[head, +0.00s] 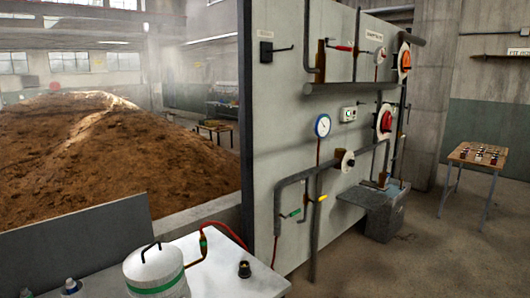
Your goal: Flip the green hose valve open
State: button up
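A small valve with a green lever (292,213) sits low on the grey wall panel, beside the bent grey pipe. The lever slants; I cannot tell whether that is open or shut. A red hose (233,234) runs from near the white canister toward the panel. A brass-coloured fitting with a green part (203,243) sits on the hose near the canister. I cannot tell which green piece is the hose valve. My gripper is not in view.
A white canister (155,273) with a green band stands on a white table (225,262), near a small black knob-like object (244,269). The panel (280,120) carries a yellow lever (320,198), gauges and pipes. A metal basin (384,215) stands right. Floor at the lower right is clear.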

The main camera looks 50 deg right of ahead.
aim_at(299, 210)
jog(key=z, duration=2.3)
